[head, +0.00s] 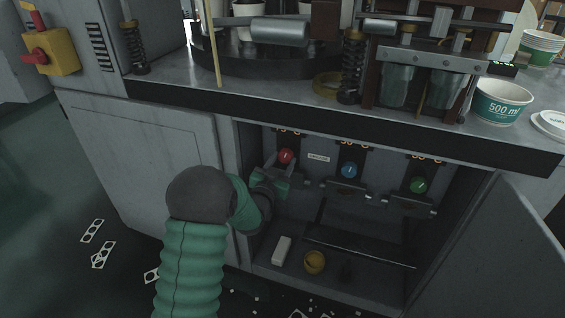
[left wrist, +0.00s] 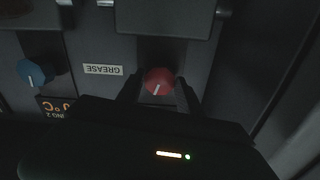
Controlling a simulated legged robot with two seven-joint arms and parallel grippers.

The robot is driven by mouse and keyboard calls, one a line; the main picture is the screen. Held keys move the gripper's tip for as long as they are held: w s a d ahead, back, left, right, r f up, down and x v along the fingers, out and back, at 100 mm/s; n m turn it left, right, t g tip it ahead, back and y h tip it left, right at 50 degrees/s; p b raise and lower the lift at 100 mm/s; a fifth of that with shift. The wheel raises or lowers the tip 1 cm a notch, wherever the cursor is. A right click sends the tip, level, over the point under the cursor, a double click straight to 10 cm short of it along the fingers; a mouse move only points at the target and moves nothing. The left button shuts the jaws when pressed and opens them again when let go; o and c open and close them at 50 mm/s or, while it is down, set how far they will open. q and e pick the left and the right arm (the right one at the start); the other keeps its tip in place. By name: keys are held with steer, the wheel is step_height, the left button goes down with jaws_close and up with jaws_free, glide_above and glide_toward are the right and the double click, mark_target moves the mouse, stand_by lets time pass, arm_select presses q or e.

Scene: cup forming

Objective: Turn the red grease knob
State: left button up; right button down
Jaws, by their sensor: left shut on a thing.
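The red grease knob (head: 286,156) is on the back panel inside the open cabinet, left of the blue and green knobs. It also shows in the left wrist view (left wrist: 158,81), with a white pointer line on its face. My left gripper (head: 277,172) reaches into the cabinet from the left. In the left wrist view its dark fingers (left wrist: 158,95) lie on either side of the red knob and are shut on it. The fingers' contact faces are hard to see in the dark. My right gripper is in neither view.
The GREASE label (head: 318,158) sits right of the red knob in the head view. A blue knob (head: 349,170) and a green knob (head: 418,185) are farther right. A yellow cup-like piece (head: 314,262) and a white block (head: 282,250) rest on the cabinet floor. The cabinet door (head: 515,245) stands open.

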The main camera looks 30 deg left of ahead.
arm_select(q)
steer(key=shift+m, duration=0.3)
steer(key=m, duration=0.3)
steer(key=shift+f+m+b, duration=0.1)
steer(key=shift+m+b, duration=0.2)
steer(key=shift+m, duration=0.1)
steer(key=m, duration=0.9)
steer(key=shift+d, duration=0.1)
steer(key=m, duration=0.4)
steer(key=shift+f, duration=0.15)
steer(key=shift+f+m, duration=0.1)
steer(key=shift+m, duration=0.2)
steer(key=o, duration=1.1)
steer(key=shift+c, duration=0.2)
steer(key=o, duration=0.3)
steer(key=shift+r, duration=0.2)
